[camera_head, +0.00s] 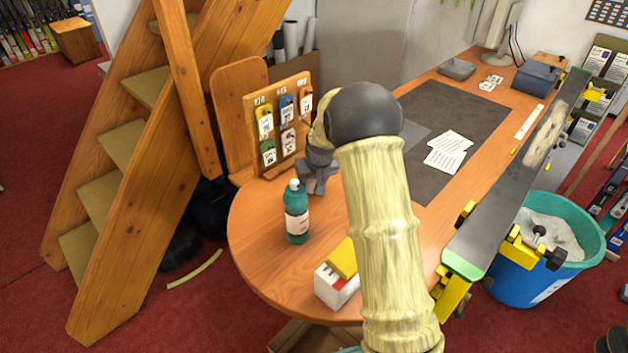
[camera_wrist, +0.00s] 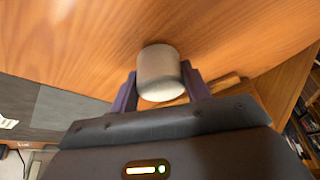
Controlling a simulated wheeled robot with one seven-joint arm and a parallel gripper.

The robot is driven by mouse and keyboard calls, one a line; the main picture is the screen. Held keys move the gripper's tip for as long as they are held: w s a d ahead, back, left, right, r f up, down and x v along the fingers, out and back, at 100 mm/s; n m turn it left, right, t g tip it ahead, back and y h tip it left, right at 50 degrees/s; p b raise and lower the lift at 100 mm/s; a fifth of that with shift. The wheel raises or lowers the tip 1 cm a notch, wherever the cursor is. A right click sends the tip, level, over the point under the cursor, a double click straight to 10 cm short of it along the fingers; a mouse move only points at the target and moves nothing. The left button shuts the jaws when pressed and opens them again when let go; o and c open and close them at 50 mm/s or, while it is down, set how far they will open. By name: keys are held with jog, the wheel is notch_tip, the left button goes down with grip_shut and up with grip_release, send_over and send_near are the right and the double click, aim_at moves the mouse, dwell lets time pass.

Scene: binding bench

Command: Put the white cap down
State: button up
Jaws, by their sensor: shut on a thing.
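The white cap (camera_wrist: 160,72) is a short, pale cylinder between my gripper's two dark fingers in the wrist view. My gripper (camera_wrist: 160,92) is shut on it, one finger on each side. Wood surface shows beyond the cap; I cannot tell whether the cap touches it. In the head view my gripper (camera_head: 318,190) is over the round end of the wooden table (camera_head: 262,270), partly behind my arm, and the cap cannot be made out there. A teal bottle (camera_head: 297,222) with a white top stands upright just left of and nearer than my gripper.
A wooden tag board (camera_head: 283,158) stands behind my gripper. A white and red box with a yellow top (camera_head: 338,285) is near the front edge. A dark mat (camera_head: 425,170) with white papers (camera_head: 447,150) lies to the right. Bare table shows left of the bottle.

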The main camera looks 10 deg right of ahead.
jog(key=shift+f, duration=0.35)
jog(key=shift+f, duration=0.15)
jog(key=o, duration=0.9)
jog(key=shift+o, duration=0.2)
jog(key=shift+w, duration=0.1)
jog(key=shift+a, duration=0.15)
jog(key=shift+s+r, duration=0.2)
jog(key=shift+r, duration=0.25)
jog(key=b+v, duration=0.1)
jog(key=v, duration=1)
jog(key=shift+d+r+b, duration=0.15)
jog(key=shift+d+b, duration=0.05)
jog(key=shift+b, duration=0.1)
